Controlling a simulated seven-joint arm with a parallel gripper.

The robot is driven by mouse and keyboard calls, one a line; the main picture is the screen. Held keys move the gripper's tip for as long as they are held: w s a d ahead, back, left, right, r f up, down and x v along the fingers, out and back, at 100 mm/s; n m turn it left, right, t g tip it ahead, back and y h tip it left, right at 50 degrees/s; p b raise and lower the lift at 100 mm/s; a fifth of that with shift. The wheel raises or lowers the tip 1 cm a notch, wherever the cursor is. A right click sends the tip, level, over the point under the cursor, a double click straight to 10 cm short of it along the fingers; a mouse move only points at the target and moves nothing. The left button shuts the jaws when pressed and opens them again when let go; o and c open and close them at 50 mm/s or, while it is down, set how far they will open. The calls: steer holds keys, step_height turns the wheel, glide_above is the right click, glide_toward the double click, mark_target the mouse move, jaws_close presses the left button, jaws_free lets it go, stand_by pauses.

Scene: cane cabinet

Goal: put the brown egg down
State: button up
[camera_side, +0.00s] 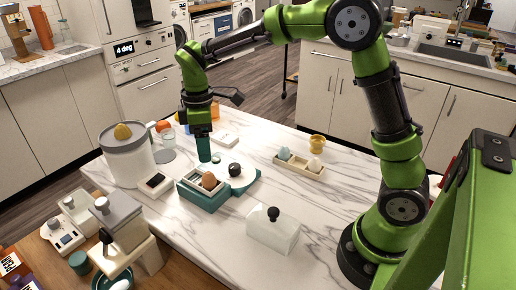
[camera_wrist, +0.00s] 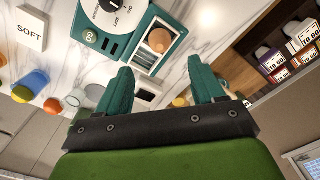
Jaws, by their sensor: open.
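The brown egg (camera_side: 209,181) sits in a compartment of a teal tray device (camera_side: 202,198) on the marble counter. In the wrist view the egg (camera_wrist: 159,40) rests in the device's tray, beyond my fingertips. The device has a white round dial with a black knob (camera_side: 235,169) beside the egg. My gripper (camera_side: 204,156) hangs above and behind the egg in the side view, pointing down. In the wrist view its two teal fingers (camera_wrist: 160,75) are spread apart with nothing between them, and the egg is clear of them.
A white cylindrical appliance (camera_side: 127,160) stands left of the device. A white box with a black knob (camera_side: 272,232) is in front.

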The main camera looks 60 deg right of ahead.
steer(key=s+d+r+m+t+y, duration=0.1)
steer(key=s+d+r+m+t, duration=0.15)
steer(key=s+r+m, duration=0.5)
steer(key=s+m+t+y, duration=0.1)
steer(key=s+m+t, duration=0.3)
steer(key=s, duration=0.8)
steer(key=shift+s+r+m+t, duration=0.2)
steer(key=shift+m+t, duration=0.15)
steer(key=shift+m, duration=0.5)
